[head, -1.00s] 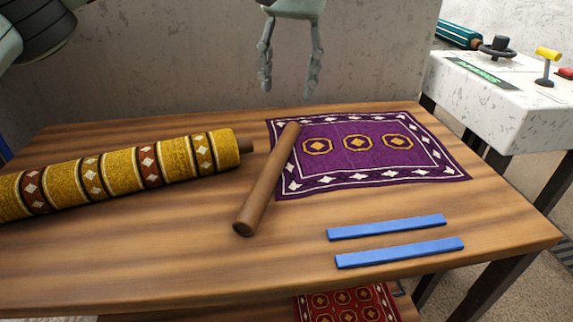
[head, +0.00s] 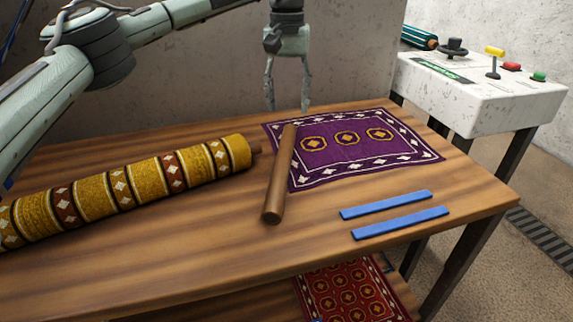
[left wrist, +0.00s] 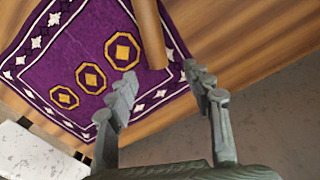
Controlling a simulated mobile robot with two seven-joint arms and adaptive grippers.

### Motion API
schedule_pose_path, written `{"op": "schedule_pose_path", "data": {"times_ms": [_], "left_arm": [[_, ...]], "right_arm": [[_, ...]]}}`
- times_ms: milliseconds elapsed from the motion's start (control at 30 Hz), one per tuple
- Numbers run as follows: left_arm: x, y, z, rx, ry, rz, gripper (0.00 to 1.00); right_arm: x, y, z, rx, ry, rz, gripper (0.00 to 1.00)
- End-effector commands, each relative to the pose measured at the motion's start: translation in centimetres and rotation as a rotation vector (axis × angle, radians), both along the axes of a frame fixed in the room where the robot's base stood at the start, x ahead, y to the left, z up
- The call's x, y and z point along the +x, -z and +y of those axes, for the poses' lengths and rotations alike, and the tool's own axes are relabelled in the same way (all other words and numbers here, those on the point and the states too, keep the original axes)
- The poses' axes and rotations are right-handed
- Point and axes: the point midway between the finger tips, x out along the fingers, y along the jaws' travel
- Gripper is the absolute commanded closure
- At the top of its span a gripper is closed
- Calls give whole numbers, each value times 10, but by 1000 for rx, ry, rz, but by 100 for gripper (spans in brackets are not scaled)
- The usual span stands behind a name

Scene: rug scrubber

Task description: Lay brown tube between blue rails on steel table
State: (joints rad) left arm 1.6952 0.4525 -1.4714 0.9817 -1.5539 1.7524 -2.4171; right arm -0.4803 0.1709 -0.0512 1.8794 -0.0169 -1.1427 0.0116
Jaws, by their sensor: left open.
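The brown tube (head: 279,178) lies on the wood-coloured table top (head: 330,240), its far end over the left edge of the purple rug. Two blue rails, the far one (head: 385,205) and the near one (head: 400,223), lie parallel with a narrow gap at the front right. My left gripper (head: 288,108) hangs open and empty above the back of the table, near the tube's far end. In the left wrist view, the open fingers (left wrist: 163,88) point toward the tube's end (left wrist: 150,35), apart from it. My right gripper is not in view.
A rolled yellow patterned rug (head: 130,190) lies at the left. The flat purple rug (head: 345,145) is behind the rails. A red rug (head: 350,292) lies below the table top. A white control console (head: 480,95) stands at the right.

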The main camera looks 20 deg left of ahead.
Motion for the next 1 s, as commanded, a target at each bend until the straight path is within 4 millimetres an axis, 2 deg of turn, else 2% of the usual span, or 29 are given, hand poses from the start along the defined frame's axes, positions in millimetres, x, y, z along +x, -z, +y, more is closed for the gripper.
{"op": "schedule_pose_path", "data": {"times_ms": [300, 433, 700, 767, 1000], "left_arm": [[-2, 35, -3, 2, 2, 3, 49], [-2, 54, -4, 2, 0, 2, 49], [-2, 62, -5, 0, 0, 0, 49], [-2, 62, -5, 0, 0, 0, 54], [-2, 61, -5, 0, 1, 0, 84]], "right_arm": [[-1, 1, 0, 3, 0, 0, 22], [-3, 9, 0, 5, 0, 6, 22], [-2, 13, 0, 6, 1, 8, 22], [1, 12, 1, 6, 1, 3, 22], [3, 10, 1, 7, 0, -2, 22]]}}
